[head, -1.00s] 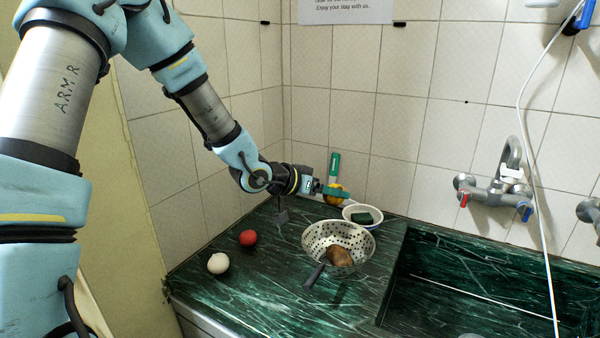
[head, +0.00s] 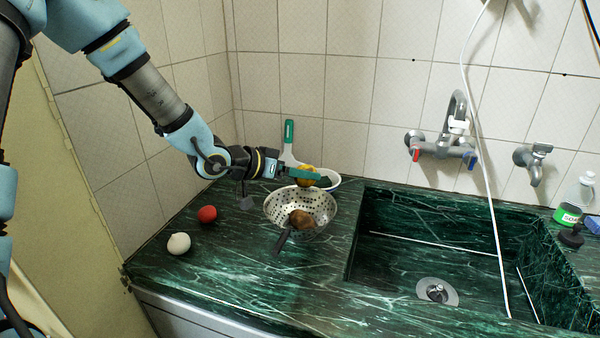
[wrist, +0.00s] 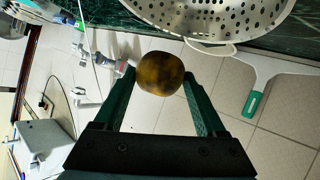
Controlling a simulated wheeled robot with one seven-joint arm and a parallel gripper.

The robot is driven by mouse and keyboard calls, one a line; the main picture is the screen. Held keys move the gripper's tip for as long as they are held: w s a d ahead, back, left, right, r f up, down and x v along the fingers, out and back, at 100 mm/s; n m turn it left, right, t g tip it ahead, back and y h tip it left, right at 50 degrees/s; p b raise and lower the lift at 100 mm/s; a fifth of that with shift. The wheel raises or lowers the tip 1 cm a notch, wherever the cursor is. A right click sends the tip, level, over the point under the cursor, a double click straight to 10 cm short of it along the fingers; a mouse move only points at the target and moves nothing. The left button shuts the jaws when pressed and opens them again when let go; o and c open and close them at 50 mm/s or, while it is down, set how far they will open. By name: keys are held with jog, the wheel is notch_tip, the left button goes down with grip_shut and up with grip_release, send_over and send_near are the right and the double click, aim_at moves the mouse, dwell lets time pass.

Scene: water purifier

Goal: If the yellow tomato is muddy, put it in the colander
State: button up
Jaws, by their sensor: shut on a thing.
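My gripper (wrist: 160,82) is shut on the yellow tomato (wrist: 160,73), which has dark brown muddy patches over its skin. The colander (wrist: 215,12) also fills the top of the wrist view.
A green-handled squeegee (head: 289,132) stands by the wall. A red ball-like item (head: 207,214) and a white one (head: 178,244) lie at left. The sink (head: 400,275) opens at right.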

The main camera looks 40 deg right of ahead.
jog(key=shift+f, duration=0.2)
jog(key=o, duration=1.4)
jog(key=v, duration=1)
jog(key=shift+a+r, duration=0.2)
jog(key=shift+a, duration=0.15)
jog(key=shift+s, duration=0.15)
